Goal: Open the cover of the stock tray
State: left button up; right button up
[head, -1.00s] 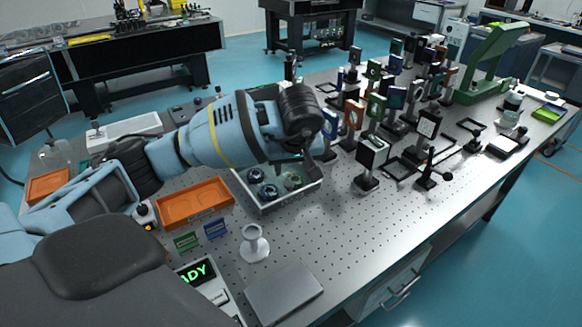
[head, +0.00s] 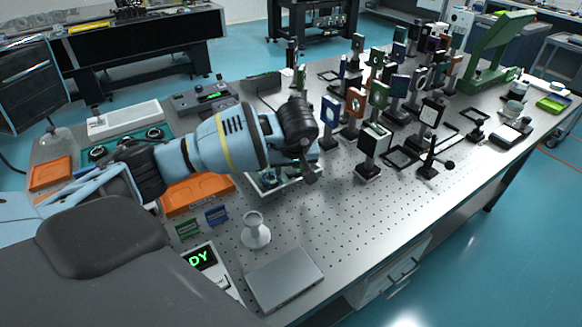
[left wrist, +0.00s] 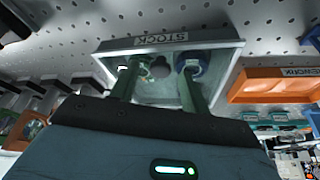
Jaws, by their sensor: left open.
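The stock tray (head: 290,188) is a grey box on the table, largely hidden behind my left arm in the head view. In the left wrist view the tray (left wrist: 112,44) shows its "STOCK" label upside down, with round parts inside, one with a blue ring. A dark round knob-like piece (left wrist: 160,67) shows over the tray, between the fingers; I cannot tell for sure whether it belongs to the cover. My left gripper (head: 308,170) is over the tray, and its two fingers (left wrist: 157,78) are apart. Contact with the knob cannot be told. My right gripper is not in view.
An orange tray (head: 198,194) lies left of the stock tray. A white stand (head: 256,232) and a flat grey plate (head: 284,279) are in front. Many mounted optics (head: 378,95) crowd the table to the right. The front right of the table is clear.

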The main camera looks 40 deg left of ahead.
pick_arm(q)
grip_shut()
dwell(0.3)
jog(key=shift+a, duration=0.1)
